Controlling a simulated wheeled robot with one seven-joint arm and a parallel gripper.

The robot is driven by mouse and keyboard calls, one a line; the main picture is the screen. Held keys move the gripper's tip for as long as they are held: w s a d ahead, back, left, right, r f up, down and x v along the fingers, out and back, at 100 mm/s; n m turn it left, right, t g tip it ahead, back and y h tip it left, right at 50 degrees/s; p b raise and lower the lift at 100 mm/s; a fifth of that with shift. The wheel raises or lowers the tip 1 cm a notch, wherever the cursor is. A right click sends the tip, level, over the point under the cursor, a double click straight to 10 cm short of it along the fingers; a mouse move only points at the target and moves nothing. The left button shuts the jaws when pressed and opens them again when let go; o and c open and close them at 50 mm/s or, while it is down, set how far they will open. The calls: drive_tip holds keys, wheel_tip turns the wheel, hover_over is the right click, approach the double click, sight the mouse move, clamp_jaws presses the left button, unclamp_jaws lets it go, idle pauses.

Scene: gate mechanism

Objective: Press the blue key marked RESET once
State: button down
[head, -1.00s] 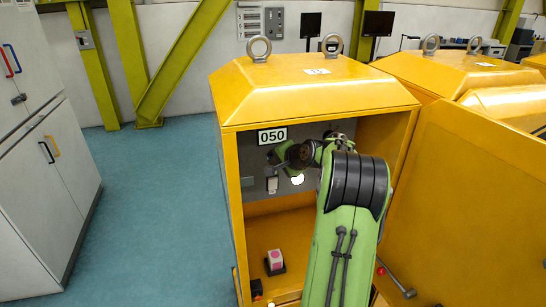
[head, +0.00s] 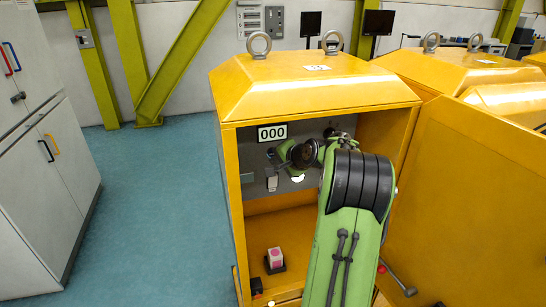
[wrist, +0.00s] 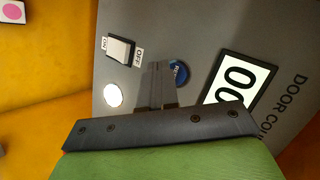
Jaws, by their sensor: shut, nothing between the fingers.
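I cannot tell whether the fingertips touch the key. A number display (head: 272,133) in the head view reads 000; it also shows, cut off, in the wrist view (wrist: 236,88). In the head view my arm hides the key.
An ON/OFF rocker switch (wrist: 120,48) and a bright white round lamp (wrist: 113,95) are near the key. The yellow cabinet (head: 229,200) encloses the panel, with its door (head: 480,190) open at right. A pink-marked white block (head: 274,256) stands on the cabinet floor.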

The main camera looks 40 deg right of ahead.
drive_tip(key=s, duration=0.1)
drive_tip(key=s+a+b, duration=0.1)
drive_tip(key=s, duration=0.1)
drive_tip(key=s+a+b, duration=0.1)
drive_tip(key=shift+s+a, duration=0.2)
drive_tip(key=shift+a, duration=0.05)
drive_tip(key=shift+f, duration=0.1)
idle(1.0)
